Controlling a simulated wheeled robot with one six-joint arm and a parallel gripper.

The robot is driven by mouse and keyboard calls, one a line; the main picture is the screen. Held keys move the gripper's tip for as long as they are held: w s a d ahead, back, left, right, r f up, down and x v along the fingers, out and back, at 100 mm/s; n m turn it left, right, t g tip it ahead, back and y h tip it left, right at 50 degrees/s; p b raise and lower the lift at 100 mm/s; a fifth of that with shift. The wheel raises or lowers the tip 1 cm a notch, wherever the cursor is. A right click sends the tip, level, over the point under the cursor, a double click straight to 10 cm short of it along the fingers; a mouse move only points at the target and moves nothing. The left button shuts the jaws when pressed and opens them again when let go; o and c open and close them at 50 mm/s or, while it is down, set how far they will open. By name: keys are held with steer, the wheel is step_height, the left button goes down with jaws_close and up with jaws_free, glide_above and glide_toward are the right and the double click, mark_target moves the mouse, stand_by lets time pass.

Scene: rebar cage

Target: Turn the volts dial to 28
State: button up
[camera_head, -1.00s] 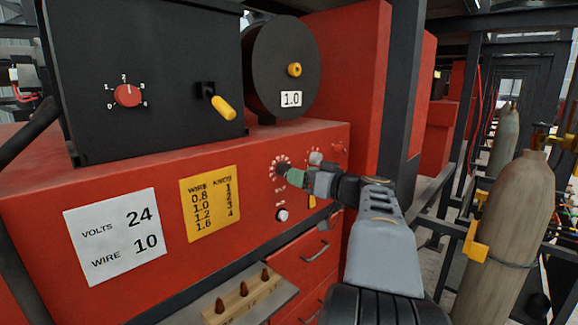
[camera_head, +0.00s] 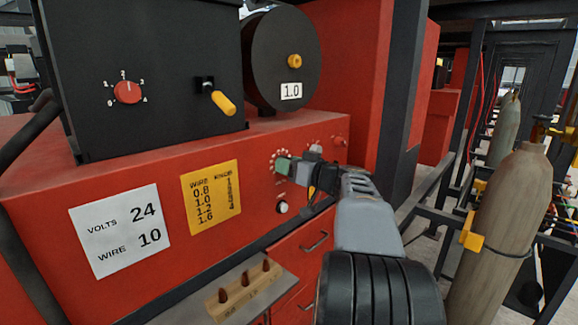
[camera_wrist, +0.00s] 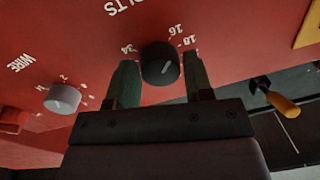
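The volts dial (camera_wrist: 160,66) is a round black knob with a pale pointer line on the red panel, in the wrist view. Printed numbers around it include 16 and 18; the others are partly covered or hard to read. My gripper (camera_wrist: 160,72) is open, with one green finger on each side of the dial and a small gap visible at both sides. In the head view my gripper (camera_head: 283,166) is at the panel and covers the dial; only part of its white scale (camera_head: 277,155) shows. The exact pointer value is unclear.
A grey wire knob (camera_wrist: 63,98) sits beside the dial. A white card (camera_head: 121,231) reads VOLTS 24, WIRE 10; a yellow card (camera_head: 211,197) lists wire and knob numbers. A yellow-handled lever (camera_head: 222,103) is above. A wooden block with pegs (camera_head: 245,290) stands below.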

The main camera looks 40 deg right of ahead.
steer(key=c, duration=0.4)
steer(key=shift+a, duration=0.15)
steer(key=shift+c, duration=0.6)
steer(key=shift+r+n+h+p, duration=0.1)
steer(key=shift+n+h+p, duration=0.3)
steer(key=shift+n, duration=8.35)
steer(key=shift+n+h+p, duration=0.1)
steer(key=shift+n+h, duration=0.6)
steer(key=shift+n, duration=8.05)
